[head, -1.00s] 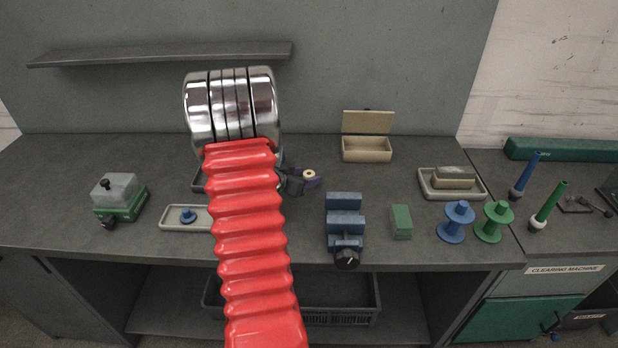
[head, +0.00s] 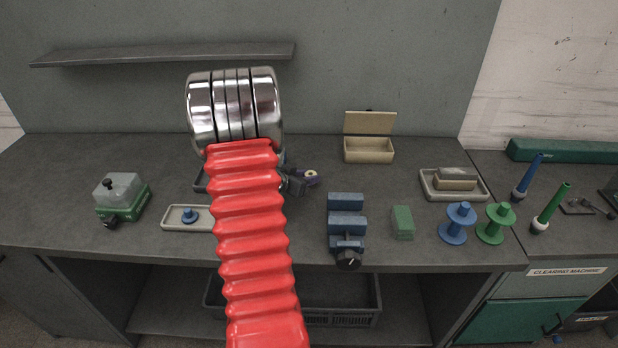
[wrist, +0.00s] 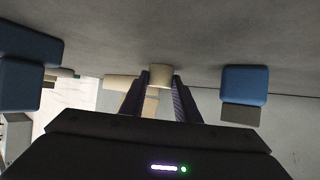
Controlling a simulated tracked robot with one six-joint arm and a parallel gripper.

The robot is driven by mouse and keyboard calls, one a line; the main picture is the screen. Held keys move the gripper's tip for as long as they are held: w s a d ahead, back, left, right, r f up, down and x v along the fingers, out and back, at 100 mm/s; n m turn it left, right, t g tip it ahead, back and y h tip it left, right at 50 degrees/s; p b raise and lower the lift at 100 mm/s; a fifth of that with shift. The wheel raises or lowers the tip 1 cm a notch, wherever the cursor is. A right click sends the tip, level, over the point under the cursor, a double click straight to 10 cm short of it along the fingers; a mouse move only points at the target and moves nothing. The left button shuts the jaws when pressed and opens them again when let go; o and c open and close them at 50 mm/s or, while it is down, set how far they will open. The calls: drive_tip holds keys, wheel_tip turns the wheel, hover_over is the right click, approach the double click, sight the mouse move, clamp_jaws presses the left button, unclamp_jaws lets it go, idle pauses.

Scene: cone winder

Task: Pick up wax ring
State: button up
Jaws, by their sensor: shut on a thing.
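The wax ring (head: 311,173) is a small cream ring with a dark centre in the head view, right of my arm on the grey bench. My gripper (head: 306,180) is shut on it, with the dark purple fingers at its sides. In the wrist view the cream ring (wrist: 160,75) sits between the fingertips of my gripper (wrist: 160,84). I cannot tell whether the ring still touches the bench. My red arm sleeve hides part of the bench to the left.
A blue stepped block with a knob (head: 346,225) and a green block (head: 403,222) stand in front right. An open beige box (head: 368,150) is behind. A tray (head: 436,190), blue spool (head: 457,223) and green spool (head: 495,223) stand right. A pale tray (head: 172,218) lies left.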

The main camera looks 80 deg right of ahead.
wheel_tip(320, 180, up, 10)
idle(0.6)
